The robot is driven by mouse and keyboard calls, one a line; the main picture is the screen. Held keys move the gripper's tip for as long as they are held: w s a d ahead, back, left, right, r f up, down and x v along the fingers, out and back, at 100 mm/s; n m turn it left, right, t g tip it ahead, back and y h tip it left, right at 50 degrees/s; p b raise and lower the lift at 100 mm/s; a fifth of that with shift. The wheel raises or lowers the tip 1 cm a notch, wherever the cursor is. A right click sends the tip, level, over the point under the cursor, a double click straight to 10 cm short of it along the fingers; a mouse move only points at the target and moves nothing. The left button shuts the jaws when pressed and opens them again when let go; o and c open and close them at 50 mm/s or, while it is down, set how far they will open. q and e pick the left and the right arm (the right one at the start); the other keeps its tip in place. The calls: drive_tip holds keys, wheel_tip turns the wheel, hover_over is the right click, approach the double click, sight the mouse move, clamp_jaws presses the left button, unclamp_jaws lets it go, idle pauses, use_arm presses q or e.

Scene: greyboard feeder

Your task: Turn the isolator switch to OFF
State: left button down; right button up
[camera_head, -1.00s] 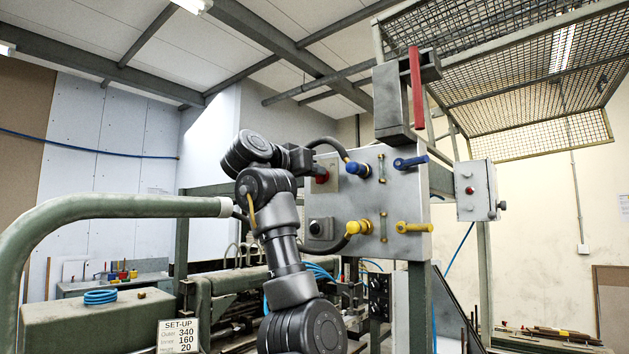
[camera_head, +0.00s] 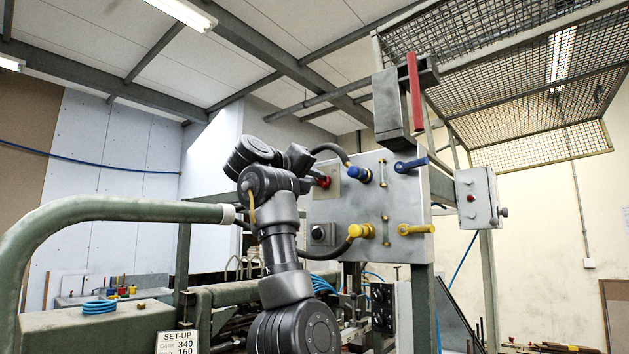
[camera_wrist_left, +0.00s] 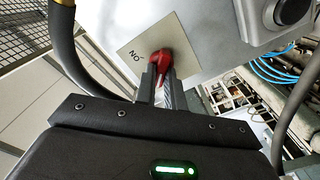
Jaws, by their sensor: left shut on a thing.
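The isolator switch has a red handle (camera_head: 323,181) at the upper left of the grey panel (camera_head: 340,215). In the left wrist view the red handle (camera_wrist_left: 160,60) sits on a beige plate (camera_wrist_left: 130,54) with "ON" lettering, seen upside down to the left of the handle. My left gripper (camera_wrist_left: 160,78) is shut on the red handle, one finger on each side. In the head view the gripper (camera_head: 312,174) reaches the panel from the left and partly hides the plate and handle. An OFF mark does not show. My right gripper is not in view.
Close by on the panel are a blue hose coupling (camera_head: 359,174), a yellow coupling (camera_head: 361,231), a black round knob (camera_head: 318,233), and blue (camera_head: 411,164) and yellow (camera_head: 416,229) lever handles. A dark hose (camera_wrist_left: 72,50) runs close to the gripper's left in the wrist view.

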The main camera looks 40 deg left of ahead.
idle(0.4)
use_arm(q)
drive_tip(key=c, duration=1.5)
unclamp_jaws()
drive_tip(key=shift+s, duration=0.15)
drive_tip(key=shift+s+f+b, duration=0.1)
drive_tip(key=shift+s+b, duration=0.2)
drive_tip(key=shift+b, duration=0.1)
drive_tip(key=s+b, duration=0.4)
drive_tip(key=s, duration=0.6)
drive_tip(key=shift+b, duration=0.35)
